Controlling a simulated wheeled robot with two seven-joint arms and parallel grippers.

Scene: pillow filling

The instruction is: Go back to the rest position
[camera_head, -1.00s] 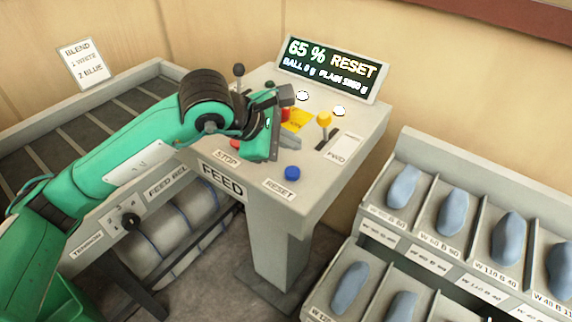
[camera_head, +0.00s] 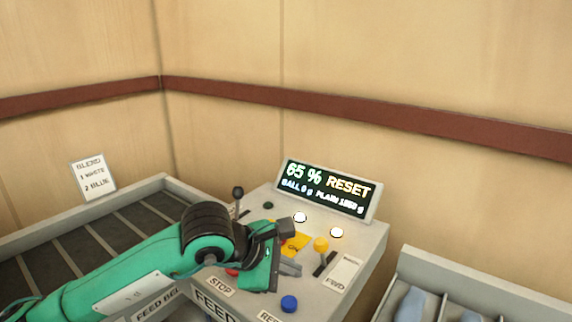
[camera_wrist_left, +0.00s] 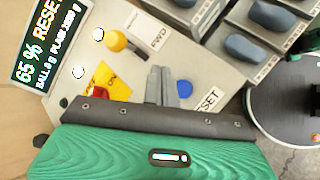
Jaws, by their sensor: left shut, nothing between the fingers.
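My left gripper (camera_head: 288,268) is above the control console (camera_head: 362,250), over its sloped top near the yellow plate (camera_head: 297,243). In the left wrist view its two grey fingers (camera_wrist_left: 162,82) are together with nothing between them. The blue reset button (camera_head: 289,303) is just below the fingers in the head view and beside them in the left wrist view (camera_wrist_left: 185,88). The yellow-knobbed lever (camera_head: 321,245) stands to the right. The display (camera_head: 327,190) reads 65 % RESET. My right gripper is not in view.
A slatted feed belt (camera_head: 85,235) lies at the left, with a blend sign (camera_head: 93,176) behind it. A bin rack (camera_head: 480,290) with blue pieces stands at the lower right. Wooden walls with a red-brown rail (camera_head: 400,128) close off the back.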

